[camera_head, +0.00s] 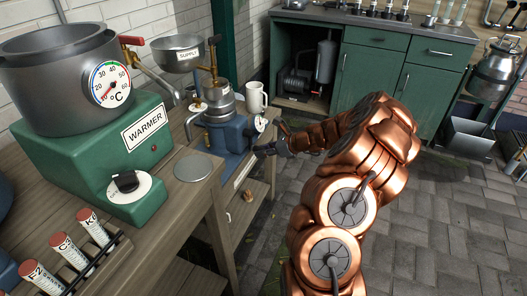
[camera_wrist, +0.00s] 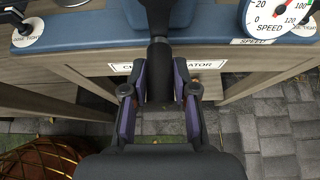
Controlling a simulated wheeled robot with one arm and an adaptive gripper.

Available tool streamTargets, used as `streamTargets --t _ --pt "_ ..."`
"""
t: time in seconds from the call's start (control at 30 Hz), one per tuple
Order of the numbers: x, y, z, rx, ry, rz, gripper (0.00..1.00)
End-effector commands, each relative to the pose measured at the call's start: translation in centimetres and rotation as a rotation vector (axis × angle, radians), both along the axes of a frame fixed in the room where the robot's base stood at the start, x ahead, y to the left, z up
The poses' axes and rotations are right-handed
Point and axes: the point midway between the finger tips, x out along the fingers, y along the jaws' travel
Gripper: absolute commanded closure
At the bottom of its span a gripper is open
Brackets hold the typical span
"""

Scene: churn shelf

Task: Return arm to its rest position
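My copper arm (camera_head: 345,190) reaches out over the paving from the lower right toward the blue machine. My gripper (camera_head: 268,149) is at the front of that machine, small in the head view.
The blue machine (camera_head: 228,135), with a speed dial (camera_wrist: 272,16), stands on a wooden bench (camera_head: 196,198) close to my gripper. A white mug (camera_head: 256,97) and a green warmer (camera_head: 105,150) are nearby. A green cabinet (camera_head: 365,75) stands behind. Paving (camera_head: 440,225) at right is clear.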

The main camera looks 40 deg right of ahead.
Motion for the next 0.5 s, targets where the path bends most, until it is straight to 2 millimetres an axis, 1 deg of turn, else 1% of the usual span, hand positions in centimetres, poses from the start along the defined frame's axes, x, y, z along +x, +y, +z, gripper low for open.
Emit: streamTargets --t 0.03,0.2,0.23,0.5 --pt "0.00 0.00 0.00 0.000 0.000 0.000 0.80" --pt "0.00 0.00 0.00 0.000 0.000 0.000 0.98" --pt "0.00 0.00 0.00 0.000 0.000 0.000 1.00" --pt "-0.01 0.01 0.01 0.000 0.000 0.000 1.00"
